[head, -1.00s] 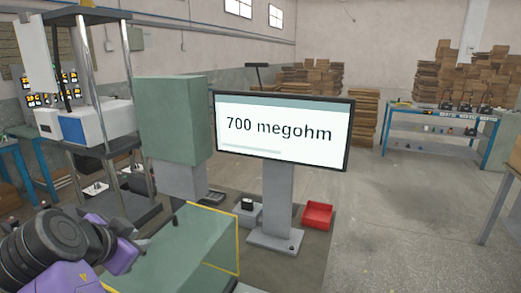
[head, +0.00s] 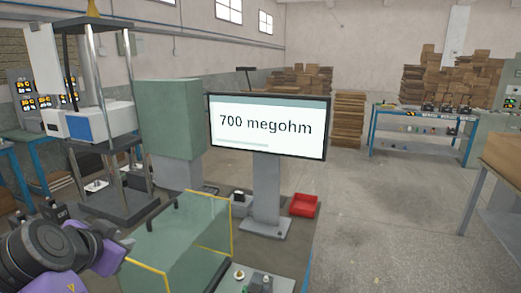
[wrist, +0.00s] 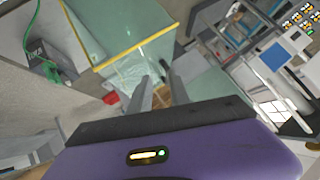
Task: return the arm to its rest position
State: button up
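My arm (head: 60,250), purple and dark grey, is folded at the lower left of the head view. My gripper (wrist: 158,82) shows in the wrist view as two grey fingers with a gap between them. It is open, and I see nothing held. The fingers point towards a greenish see-through box with yellow edges (wrist: 125,35); I cannot tell how far off it is. The fingertips are not visible in the head view.
The see-through box (head: 185,245) stands on the bench just right of my arm. A screen reading "700 megohm" (head: 265,126), a green cabinet (head: 168,120) and a red bin (head: 304,205) stand behind it. Open floor (head: 385,230) lies to the right.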

jog(key=a+r+n+t+y, duration=0.2)
jog(key=a+r+n+y, duration=0.1)
jog(key=a+r, duration=0.15)
jog(key=s+d+f+n+t+y, duration=0.15)
jog(key=s+d+f, duration=0.3)
jog(key=d, duration=0.45)
jog(key=s+d+f+n+t+y, duration=0.1)
jog(key=s+d+f+n, duration=0.25)
jog(key=d+f, duration=0.45)
jog(key=s+d+f+n+t+y, duration=0.1)
jog(key=s+d+f+t+y, duration=0.3)
jog(key=d, duration=0.7)
jog(key=s+d+f+m+g+h, duration=0.1)
jog(key=s+d+h, duration=0.4)
jog(key=s+d, duration=0.8)
jog(key=s+d+f+m+g+h, duration=0.2)
jog(key=s+d+h, duration=0.4)
jog(key=s+d, duration=0.7)
jog(key=s+m+g, duration=0.1)
jog(key=s, duration=0.4)
jog(key=shift+f, duration=0.2)
jog(key=shift+w, duration=0.1)
